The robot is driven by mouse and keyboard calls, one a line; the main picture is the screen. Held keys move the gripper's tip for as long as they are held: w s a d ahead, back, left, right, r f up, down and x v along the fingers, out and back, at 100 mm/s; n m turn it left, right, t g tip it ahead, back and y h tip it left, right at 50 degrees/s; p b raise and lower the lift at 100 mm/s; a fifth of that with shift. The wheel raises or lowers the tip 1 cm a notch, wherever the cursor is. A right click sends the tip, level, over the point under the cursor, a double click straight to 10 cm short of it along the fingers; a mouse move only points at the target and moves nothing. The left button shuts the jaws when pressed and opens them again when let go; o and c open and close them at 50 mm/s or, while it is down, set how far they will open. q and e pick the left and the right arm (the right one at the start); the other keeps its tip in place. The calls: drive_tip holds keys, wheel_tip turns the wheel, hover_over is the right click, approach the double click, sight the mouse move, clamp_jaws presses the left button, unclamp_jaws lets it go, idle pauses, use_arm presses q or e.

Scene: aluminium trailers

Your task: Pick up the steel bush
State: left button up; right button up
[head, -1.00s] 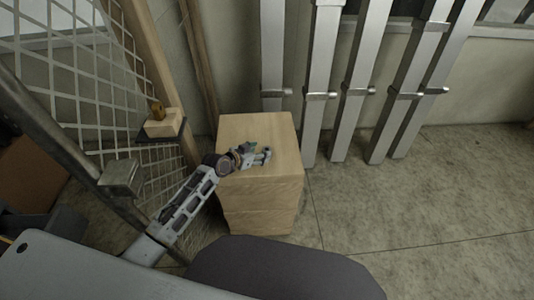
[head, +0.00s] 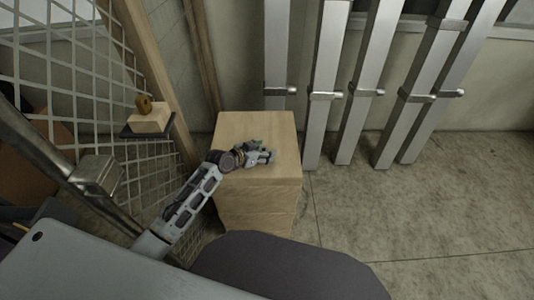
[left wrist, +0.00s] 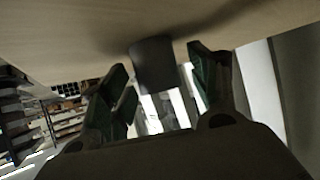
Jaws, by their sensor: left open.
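A dark, short cylindrical piece, which looks like the steel bush (left wrist: 153,65), stands on the pale wooden top in the left wrist view, where the surface appears at the top of the picture. My left gripper (left wrist: 162,88) is open, with its green-padded fingers on either side of the bush and gaps showing between. In the head view my left gripper (head: 264,156) is low over the top of a wooden block stand (head: 240,128). I cannot make out the bush clearly there; the gripper hides that spot. My right gripper is not in view.
A brass-coloured piece (head: 143,105) sits on a small wooden block (head: 150,118) on a dark plate at the left, near a wire mesh panel (head: 75,85). Aluminium posts (head: 325,90) lean on the wall behind. The floor (head: 430,215) at right is clear.

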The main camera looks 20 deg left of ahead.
use_arm(q)
drive_tip(key=c, duration=1.3)
